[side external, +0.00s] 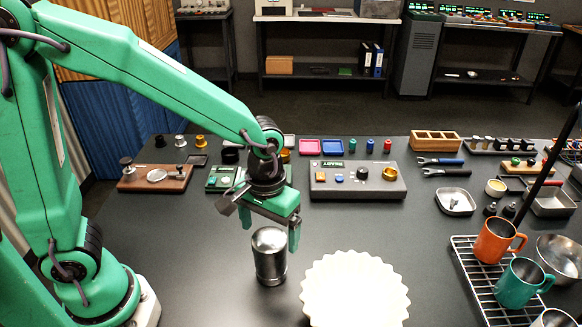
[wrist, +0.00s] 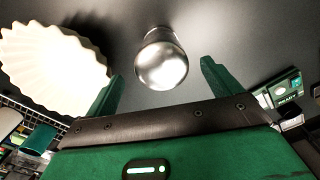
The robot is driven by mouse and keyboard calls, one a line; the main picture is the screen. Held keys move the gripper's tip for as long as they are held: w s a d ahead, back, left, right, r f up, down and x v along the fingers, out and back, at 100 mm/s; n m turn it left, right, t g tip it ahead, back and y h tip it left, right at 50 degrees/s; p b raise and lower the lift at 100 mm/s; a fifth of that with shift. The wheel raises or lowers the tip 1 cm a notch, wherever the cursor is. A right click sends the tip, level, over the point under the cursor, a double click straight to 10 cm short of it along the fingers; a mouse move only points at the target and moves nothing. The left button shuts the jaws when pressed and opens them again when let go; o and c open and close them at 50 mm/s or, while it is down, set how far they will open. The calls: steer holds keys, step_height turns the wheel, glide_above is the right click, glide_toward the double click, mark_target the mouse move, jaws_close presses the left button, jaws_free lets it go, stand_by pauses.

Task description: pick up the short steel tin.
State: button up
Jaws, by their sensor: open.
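A steel tin (side external: 269,257) with a domed top stands upright on the dark table, left of a white fluted dish. My gripper (side external: 270,226) is above and close to it, its fingers open and pointing down. In the wrist view the tin (wrist: 162,62) shows just beyond the gap between the two open fingertips (wrist: 162,75). Nothing is held between the fingers. I see no gripper contact with the tin. No other steel tin of this kind stands near it for comparing height.
The white fluted dish (side external: 355,290) stands close to the tin's right. A grey control box (side external: 357,180) lies behind. A wire rack (side external: 468,262) with an orange mug (side external: 497,240) and a teal mug (side external: 520,283) is at the right. The table left of the tin is clear.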

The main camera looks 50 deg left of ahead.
steer(key=shift+f, duration=1.25)
steer(key=shift+a+f, duration=0.1)
steer(key=shift+f, duration=2.45)
steer(key=shift+c, duration=0.4)
steer(key=c, duration=1.1)
